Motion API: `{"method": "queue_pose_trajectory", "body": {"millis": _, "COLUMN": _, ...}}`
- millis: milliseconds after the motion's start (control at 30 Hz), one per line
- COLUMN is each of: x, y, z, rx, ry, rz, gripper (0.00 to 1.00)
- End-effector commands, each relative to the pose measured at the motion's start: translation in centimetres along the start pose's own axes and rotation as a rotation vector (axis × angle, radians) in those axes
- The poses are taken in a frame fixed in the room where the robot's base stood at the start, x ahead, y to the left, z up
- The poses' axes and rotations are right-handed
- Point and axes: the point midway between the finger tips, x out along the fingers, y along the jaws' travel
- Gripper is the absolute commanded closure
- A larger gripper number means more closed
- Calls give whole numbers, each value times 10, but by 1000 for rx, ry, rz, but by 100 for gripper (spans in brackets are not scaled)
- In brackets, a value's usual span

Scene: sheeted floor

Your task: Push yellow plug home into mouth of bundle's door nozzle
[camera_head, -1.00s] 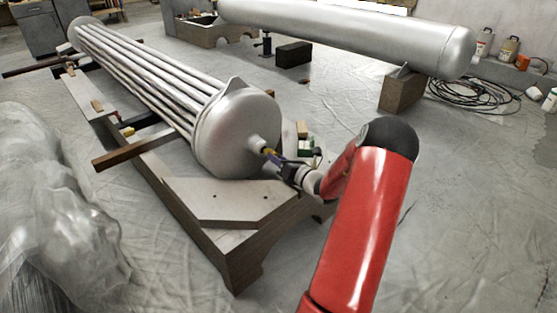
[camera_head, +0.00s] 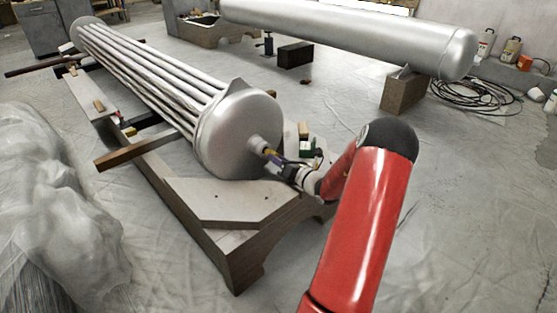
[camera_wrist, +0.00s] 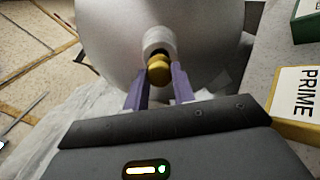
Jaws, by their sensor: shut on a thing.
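The tube bundle (camera_head: 165,78) lies on a wooden cradle, its rounded silver door (camera_head: 238,132) facing my arm. The door's short pale nozzle (camera_head: 257,143) sticks out toward my gripper (camera_head: 279,158). In the wrist view the nozzle (camera_wrist: 158,39) stands straight ahead, with a dark opening visible above the plug. The yellow plug (camera_wrist: 159,70) is between the purple fingers of my gripper (camera_wrist: 160,82), which is shut on it. The plug's far end is at the nozzle mouth; I cannot tell how far inside it is.
A yellow box marked PRIME (camera_wrist: 297,105) and a green box (camera_wrist: 308,20) lie to the right in the wrist view. The cradle's wooden end (camera_head: 235,200) is below the door. A long silver vessel (camera_head: 350,38) stands behind. Plastic sheeting (camera_head: 50,200) heaps at left.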

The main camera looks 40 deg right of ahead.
Motion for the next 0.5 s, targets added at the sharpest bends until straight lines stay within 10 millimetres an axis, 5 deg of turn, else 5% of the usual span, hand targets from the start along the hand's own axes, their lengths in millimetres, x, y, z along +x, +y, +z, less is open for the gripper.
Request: {"method": "queue_pose_trajectory", "body": {"millis": 500, "x": 11, "y": 0, "z": 0, "rx": 0, "ry": 0, "rz": 1, "gripper": 100}}
